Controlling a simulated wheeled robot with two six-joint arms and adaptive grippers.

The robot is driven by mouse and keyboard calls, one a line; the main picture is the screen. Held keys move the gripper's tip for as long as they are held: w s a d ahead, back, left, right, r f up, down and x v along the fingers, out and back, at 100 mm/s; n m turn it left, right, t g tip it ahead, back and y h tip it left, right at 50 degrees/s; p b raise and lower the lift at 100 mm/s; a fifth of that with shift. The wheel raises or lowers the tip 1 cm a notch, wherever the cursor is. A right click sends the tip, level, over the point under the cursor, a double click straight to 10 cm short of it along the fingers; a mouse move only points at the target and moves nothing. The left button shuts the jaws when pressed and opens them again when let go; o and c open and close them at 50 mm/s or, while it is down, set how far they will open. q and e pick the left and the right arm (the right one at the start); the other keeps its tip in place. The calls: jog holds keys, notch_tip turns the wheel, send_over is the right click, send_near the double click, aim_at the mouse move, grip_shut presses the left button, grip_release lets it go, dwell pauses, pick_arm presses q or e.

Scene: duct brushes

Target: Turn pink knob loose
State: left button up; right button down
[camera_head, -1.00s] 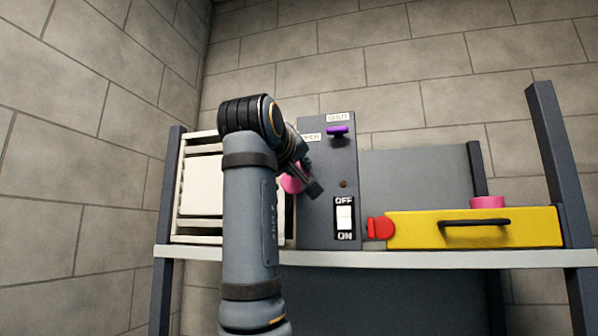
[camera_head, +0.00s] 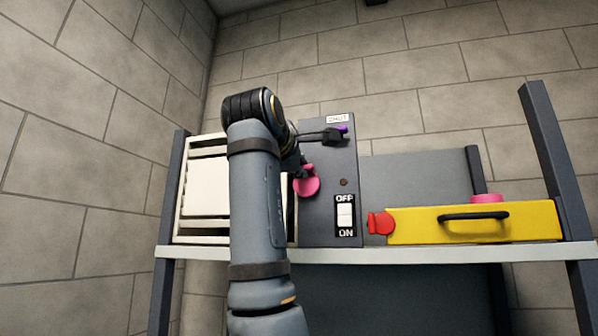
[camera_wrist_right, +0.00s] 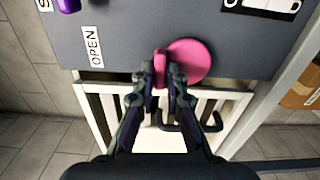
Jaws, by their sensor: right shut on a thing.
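The pink knob (camera_head: 307,187) is on the front of the grey panel box (camera_head: 318,225), beside the white slatted unit. In the right wrist view the pink knob (camera_wrist_right: 190,62) shows a round disc with a raised grip. My right gripper (camera_wrist_right: 161,84) is shut on that raised grip, a finger on each side. In the head view my right gripper (camera_head: 303,172) is at the knob, partly hidden behind my wrist, with a dark part reaching across the panel towards the purple handle. My left gripper is not in view.
A purple handle (camera_head: 341,129) is near the panel's top under a SHUT label. An OFF/ON switch (camera_head: 345,215) is lower down. A red knob (camera_head: 380,223) and yellow box (camera_head: 475,226) are to the right. The white slatted unit (camera_head: 203,187) is left.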

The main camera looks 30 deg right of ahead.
jog(key=shift+s+d+f+n+b, duration=0.15)
jog(key=shift+n+b, duration=1.15)
jog(key=shift+n, duration=2.9)
jog(key=shift+s+d+r+n+b, duration=0.1)
jog(key=shift+n+b, duration=1.15)
jog(key=shift+n, duration=2.95)
jog(key=c, duration=1.5)
grip_release()
jog(key=shift+c, duration=0.2)
jog(key=shift+o, duration=0.8)
jog(key=shift+w+f, duration=0.15)
